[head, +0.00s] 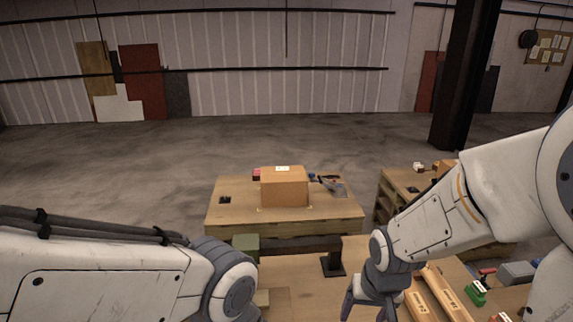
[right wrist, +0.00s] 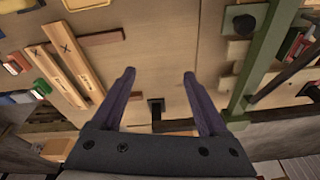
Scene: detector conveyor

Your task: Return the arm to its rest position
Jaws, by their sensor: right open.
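My right arm comes in from the right in the head view. Its gripper (head: 368,309) is low in the picture over the wooden workbench (head: 300,292). In the right wrist view the right gripper (right wrist: 159,75) has its two dark fingers spread wide with nothing between them. Bare wood lies below the fingertips, and no object touches them. My left arm crosses the lower left of the head view; its gripper is out of the picture.
Wooden pieces (head: 434,293) lie right of my right gripper, with a green-based tool (head: 476,293) and grey box (head: 516,271) further right. A black stand (head: 333,264) is close by. A cardboard box (head: 284,187) stands on another table behind.

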